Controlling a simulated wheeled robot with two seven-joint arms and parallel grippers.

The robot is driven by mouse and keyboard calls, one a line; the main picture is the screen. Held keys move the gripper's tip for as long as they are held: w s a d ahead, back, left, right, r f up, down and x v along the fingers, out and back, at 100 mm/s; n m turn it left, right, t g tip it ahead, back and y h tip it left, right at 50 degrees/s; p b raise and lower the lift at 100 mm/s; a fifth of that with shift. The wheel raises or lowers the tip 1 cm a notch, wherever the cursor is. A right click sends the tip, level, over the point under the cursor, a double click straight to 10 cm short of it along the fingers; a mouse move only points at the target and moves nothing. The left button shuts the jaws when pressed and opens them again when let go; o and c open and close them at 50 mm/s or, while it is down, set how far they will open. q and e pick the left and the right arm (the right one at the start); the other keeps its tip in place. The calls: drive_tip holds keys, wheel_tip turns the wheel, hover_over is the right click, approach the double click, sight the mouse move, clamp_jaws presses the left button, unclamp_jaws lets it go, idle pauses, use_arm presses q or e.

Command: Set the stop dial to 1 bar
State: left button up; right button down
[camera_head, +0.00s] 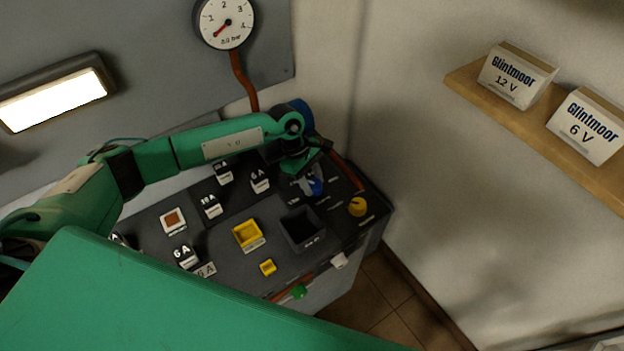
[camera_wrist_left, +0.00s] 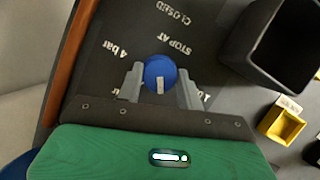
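The stop dial is a round blue knob (camera_wrist_left: 160,69) with a white mark, on the dark panel. In the left wrist view the mark points down the picture, towards my gripper's palm. Lettering "STOP AT", "CLOSED" and "4 bar" is beside it, upside down; a label at lower right is partly hidden. My left gripper (camera_wrist_left: 160,82) has one finger on each side of the knob; I cannot tell whether they press on it. In the head view the gripper (camera_head: 308,182) is at the blue knob (camera_head: 317,187), partly covering it. My right gripper is out of view.
A round gauge (camera_head: 224,22) on the wall has its needle at the low end, below 1. A yellow knob (camera_head: 357,206), an open dark bin (camera_head: 301,231) and a yellow tray (camera_head: 247,235) are near the dial. A shelf (camera_head: 540,131) with boxes is at right.

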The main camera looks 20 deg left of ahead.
use_arm(q)
drive_tip(key=shift+n+b, duration=0.35)
drive_tip(key=shift+n, duration=0.05)
drive_tip(key=n+b, duration=0.1)
drive_tip(key=n+t+b, duration=0.1)
drive_tip(key=shift+s+f+n, duration=0.15)
drive_tip(key=shift+n, duration=0.25)
drive_tip(key=n+t+b, duration=0.1)
drive_tip(key=n, duration=0.1)
drive_tip(key=shift+n+b, duration=0.3)
drive_tip(key=shift+n, duration=0.1)
drive_tip(key=n+t+b, duration=0.1)
drive_tip(key=n+b, duration=0.1)
drive_tip(key=n, duration=0.1)
drive_tip(key=shift+s+t+y, duration=0.15)
drive_tip(key=shift+t+y, duration=0.15)
drive_tip(key=shift+t, duration=0.1)
drive_tip(key=shift+d+n+t+b, duration=0.1)
drive_tip(key=shift+n+t+b, duration=0.2)
drive_tip(key=shift+n+b, duration=0.6)
drive_tip(key=shift+n, duration=0.3)
drive_tip(key=shift+r+y, duration=0.2)
drive_tip(key=shift+y, duration=0.1)
drive_tip(key=o, duration=1)
